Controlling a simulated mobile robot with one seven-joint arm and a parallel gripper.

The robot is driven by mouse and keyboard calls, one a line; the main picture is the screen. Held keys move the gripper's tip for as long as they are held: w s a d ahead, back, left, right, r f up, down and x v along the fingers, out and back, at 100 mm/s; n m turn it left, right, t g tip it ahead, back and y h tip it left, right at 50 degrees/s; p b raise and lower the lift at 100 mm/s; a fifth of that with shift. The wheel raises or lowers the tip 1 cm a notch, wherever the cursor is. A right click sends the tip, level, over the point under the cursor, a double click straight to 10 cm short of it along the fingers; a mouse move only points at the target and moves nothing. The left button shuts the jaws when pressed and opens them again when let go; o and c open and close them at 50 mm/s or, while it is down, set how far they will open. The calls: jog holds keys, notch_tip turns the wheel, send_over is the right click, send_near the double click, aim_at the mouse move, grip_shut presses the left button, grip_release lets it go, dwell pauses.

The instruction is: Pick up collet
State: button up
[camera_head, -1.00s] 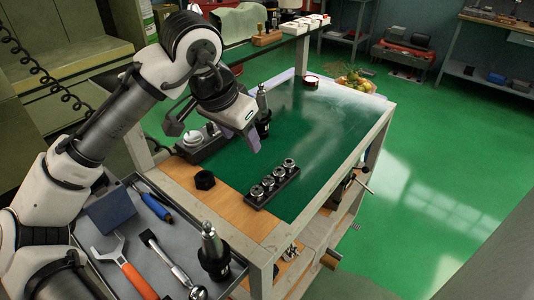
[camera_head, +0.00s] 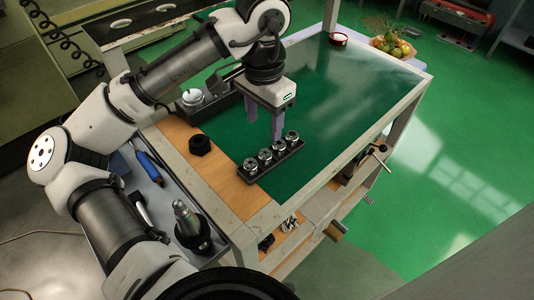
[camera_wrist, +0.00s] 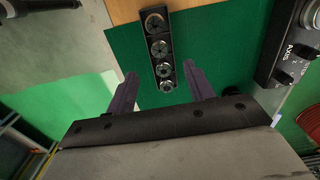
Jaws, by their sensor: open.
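Several silver ring-shaped collets stand in a row in a dark rack (camera_head: 272,165) on the cart top. In the head view they include a front-left collet (camera_head: 250,165) and a back-right collet (camera_head: 292,137). The wrist view shows the rack (camera_wrist: 149,36) running lengthwise, with its nearest collet (camera_wrist: 167,86) between the finger lines and a far collet (camera_wrist: 154,20) at the top. My gripper (camera_head: 264,120) points down just behind the rack. In the wrist view my gripper (camera_wrist: 160,71) has its two purple fingers wide apart, with nothing held. Its height above the rack is unclear.
A black nut-like part (camera_head: 200,145) lies on the wooden strip left of the rack. A tool holder (camera_head: 190,222) stands in the grey tray at front left. A round red-rimmed container (camera_head: 338,39) sits at the far edge. The green mat (camera_head: 345,90) is mostly clear.

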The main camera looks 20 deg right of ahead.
aim_at(265, 152)
notch_tip(265, 152, down, 9)
jog(key=shift+d+f+p, duration=0.15)
jog(key=shift+p, duration=0.6)
jog(key=c, duration=1.1)
notch_tip(265, 152, up, 20)
jog(key=b, duration=0.1)
jog(key=shift+p, duration=0.4)
